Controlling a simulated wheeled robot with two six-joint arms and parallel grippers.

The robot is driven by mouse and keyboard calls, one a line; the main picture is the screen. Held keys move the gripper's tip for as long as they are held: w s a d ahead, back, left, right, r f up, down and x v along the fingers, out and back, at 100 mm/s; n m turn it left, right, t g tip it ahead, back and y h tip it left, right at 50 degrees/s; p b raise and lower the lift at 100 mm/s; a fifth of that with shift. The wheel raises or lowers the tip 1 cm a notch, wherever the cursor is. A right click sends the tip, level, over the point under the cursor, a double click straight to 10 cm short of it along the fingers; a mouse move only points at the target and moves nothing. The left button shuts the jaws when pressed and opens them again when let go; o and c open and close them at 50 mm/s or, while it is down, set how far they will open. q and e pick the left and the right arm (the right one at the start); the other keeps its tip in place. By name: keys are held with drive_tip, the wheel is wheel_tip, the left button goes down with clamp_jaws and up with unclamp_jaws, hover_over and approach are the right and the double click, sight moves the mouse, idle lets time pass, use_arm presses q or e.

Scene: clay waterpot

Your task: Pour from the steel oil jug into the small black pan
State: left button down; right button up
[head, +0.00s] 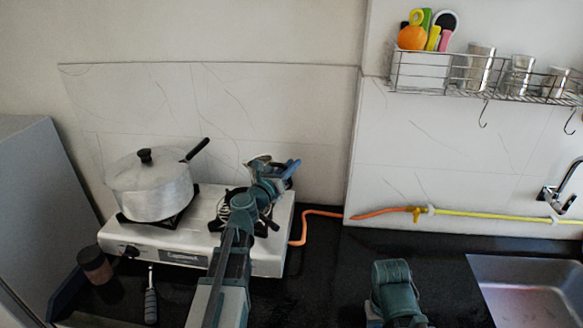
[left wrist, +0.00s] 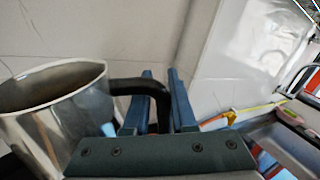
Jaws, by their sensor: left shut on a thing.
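The steel oil jug (left wrist: 58,112) shows at the left of the left wrist view, with a wide open rim and a black curved handle. My left gripper (left wrist: 160,90) is shut on that handle, with a blue finger on each side of it. In the head view my left gripper (head: 277,172) is above the right burner of the white stove, and the arm and gripper largely hide the jug. My right gripper's fingers do not show.
A lidded aluminium pot (head: 152,187) stands on the left burner of the white stove (head: 268,262), its black handle pointing up right. A dark jar (head: 95,265) is front left. An orange hose (head: 322,213) runs along the wall. A sink (head: 530,285) is at right.

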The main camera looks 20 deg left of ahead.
use_arm(q)
drive_tip(key=n+b, duration=0.1)
drive_tip(key=f+n+b, duration=0.1)
drive_tip(key=n, duration=0.1)
drive_tip(key=f+n+t+b, duration=0.1)
drive_tip(key=shift+a+f+n, duration=0.1)
drive_tip(key=shift+a+n, duration=0.3)
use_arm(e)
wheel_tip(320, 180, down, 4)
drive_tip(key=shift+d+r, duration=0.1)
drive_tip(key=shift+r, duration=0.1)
use_arm(q)
drive_tip(key=shift+n, duration=0.8)
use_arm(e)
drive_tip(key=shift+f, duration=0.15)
use_arm(q)
drive_tip(key=shift+a, duration=0.1)
drive_tip(key=shift+n+b, duration=0.3)
drive_tip(key=shift+n, duration=0.2)
drive_tip(key=shift+a+n, duration=0.3)
drive_tip(key=shift+n, duration=0.2)
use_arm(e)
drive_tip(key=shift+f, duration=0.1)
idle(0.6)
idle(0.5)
